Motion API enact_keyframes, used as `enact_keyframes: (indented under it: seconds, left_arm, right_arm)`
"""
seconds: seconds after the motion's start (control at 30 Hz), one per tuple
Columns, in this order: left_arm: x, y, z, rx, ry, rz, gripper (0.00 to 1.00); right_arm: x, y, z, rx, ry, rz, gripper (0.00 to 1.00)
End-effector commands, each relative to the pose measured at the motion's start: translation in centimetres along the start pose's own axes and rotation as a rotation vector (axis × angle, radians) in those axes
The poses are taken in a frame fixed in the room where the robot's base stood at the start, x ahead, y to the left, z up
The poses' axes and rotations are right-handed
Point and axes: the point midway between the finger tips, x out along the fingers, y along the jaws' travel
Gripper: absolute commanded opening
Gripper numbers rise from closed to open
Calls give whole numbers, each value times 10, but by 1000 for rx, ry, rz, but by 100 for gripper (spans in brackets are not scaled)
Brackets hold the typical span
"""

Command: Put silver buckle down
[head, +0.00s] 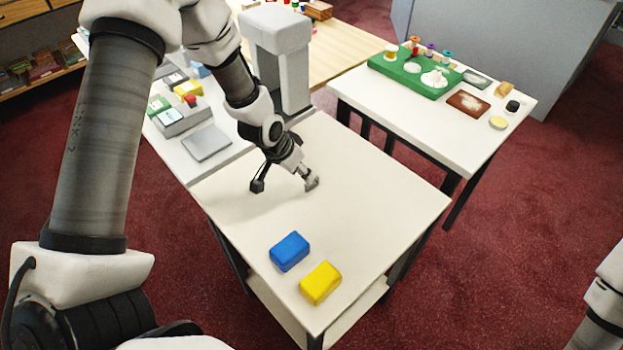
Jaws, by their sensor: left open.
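My left gripper (285,186) is open, its fingers spread wide and pointing down at the bare top of the white table (375,205). The finger at the right ends in a greyish tip low over the table or touching it; I cannot tell which. I cannot make out a silver buckle for certain; it may be hidden by or blend with the grey fingers. A part of my right arm shows at the lower right edge, but its gripper is out of view.
A blue block (289,251) and a yellow block (320,283) lie on the near part of the table. A flat grey plate (207,143) lies at the left. A white side table (455,130) with a green tray (388,70) stands at the right. The table's middle is clear.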

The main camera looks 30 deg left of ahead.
Motion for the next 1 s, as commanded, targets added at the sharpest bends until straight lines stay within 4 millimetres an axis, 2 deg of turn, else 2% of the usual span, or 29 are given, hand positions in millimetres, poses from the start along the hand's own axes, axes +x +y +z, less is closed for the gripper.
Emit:
enact_keyframes:
  seconds: [0.03, 0.13, 0.37, 0.5, 0.6, 0.83, 0.87, 0.9, 1.0]
  left_arm:
    - [-2, 3, -4, 75, -14, -11, 41]
    - [5, 4, -6, 144, -29, -19, 41]
    - [32, 3, -8, 144, -28, -18, 41]
    - [55, 2, -11, 145, -28, -17, 41]
    - [72, 2, -10, 141, -27, -17, 41]
    - [78, 1, -10, 140, -23, -16, 41]
    - [78, 1, -10, 140, -24, -16, 37]
    - [78, 1, -10, 139, -24, -16, 23]
    - [77, 1, -10, 139, -24, -16, 0]
  right_arm:
    - [-2, 0, 0, 0, 0, 0, 0]
    - [-4, 0, 0, 0, 0, 0, 0]
    - [-13, 0, 0, 0, 0, 0, 0]
    - [-27, 0, 0, 0, 0, 0, 0]
    - [-27, 0, 0, 0, 0, 0, 0]
    - [-26, 0, 0, 0, 0, 0, 0]
    - [-26, 0, 0, 0, 0, 0, 0]
    - [-26, 0, 0, 0, 0, 0, 0]
    - [-26, 0, 0, 0, 0, 0, 0]
